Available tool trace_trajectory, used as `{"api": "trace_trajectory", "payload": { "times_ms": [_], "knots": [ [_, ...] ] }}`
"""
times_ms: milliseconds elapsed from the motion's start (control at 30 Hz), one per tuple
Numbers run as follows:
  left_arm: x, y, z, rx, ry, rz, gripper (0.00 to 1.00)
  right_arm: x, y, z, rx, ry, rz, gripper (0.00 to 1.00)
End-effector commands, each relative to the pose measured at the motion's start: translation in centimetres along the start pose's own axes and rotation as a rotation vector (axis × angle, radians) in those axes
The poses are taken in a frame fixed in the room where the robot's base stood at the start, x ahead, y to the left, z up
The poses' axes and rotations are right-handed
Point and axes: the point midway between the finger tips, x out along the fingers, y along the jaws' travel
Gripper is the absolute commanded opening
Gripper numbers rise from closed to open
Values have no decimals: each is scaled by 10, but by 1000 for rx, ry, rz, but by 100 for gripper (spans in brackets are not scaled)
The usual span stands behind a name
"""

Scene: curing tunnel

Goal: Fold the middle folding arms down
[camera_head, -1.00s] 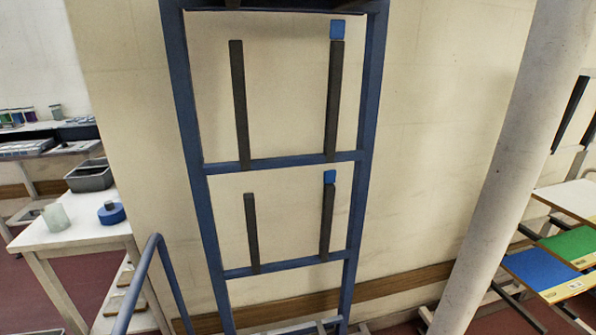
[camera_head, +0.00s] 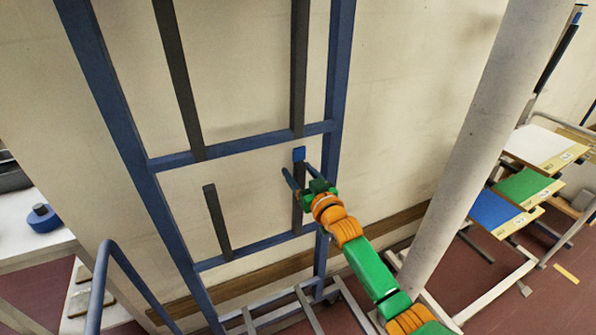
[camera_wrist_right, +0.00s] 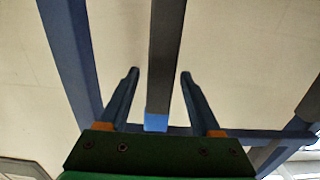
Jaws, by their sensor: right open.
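The blue rack frame (camera_head: 125,130) carries upright dark folding arms in two visible pairs. The lower pair is a left arm (camera_head: 217,222) and a right arm (camera_head: 298,212) with a blue tip (camera_head: 299,154). The upper pair is a left arm (camera_head: 178,75) and a right arm (camera_head: 300,65); their tops are cut off. My right gripper (camera_head: 298,169) is open at the lower right arm, just below its blue tip in the picture. In the right wrist view, a dark bar with a blue end (camera_wrist_right: 156,122) shows between the open fingers (camera_wrist_right: 158,74); contact cannot be told. My left gripper is out of view.
A pale round column (camera_head: 480,140) stands right of the rack, close to my right arm. Beyond it are coloured panels (camera_head: 523,187) on a stand. A white table (camera_head: 30,235) with a blue roll stands at left, and a blue rail (camera_head: 98,290) in front.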

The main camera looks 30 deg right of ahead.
Motion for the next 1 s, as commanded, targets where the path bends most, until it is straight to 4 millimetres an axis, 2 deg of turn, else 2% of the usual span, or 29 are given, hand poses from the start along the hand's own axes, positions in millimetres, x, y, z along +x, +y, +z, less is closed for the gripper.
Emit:
{"api": "trace_trajectory", "payload": {
  "times_ms": [300, 367, 500, 567, 1000],
  "knots": [
    [0, 0, -1, 0, 3, 0, 0, 4, 0, 0, -1, -1, 0, 65],
    [0, 0, -2, 0, 3, 0, 0, 4, 0, 0, -1, -1, 0, 52],
    [0, 0, -2, 0, 4, 0, 0, 4, 0, 0, -1, -1, 0, 14],
    [0, 0, -2, 0, 4, 0, 0, 4, 0, 0, -1, -1, 0, 0],
    [0, 0, -2, 0, 5, 0, 0, 4, 0, 0, -1, -2, 0, 0]
  ]
}}
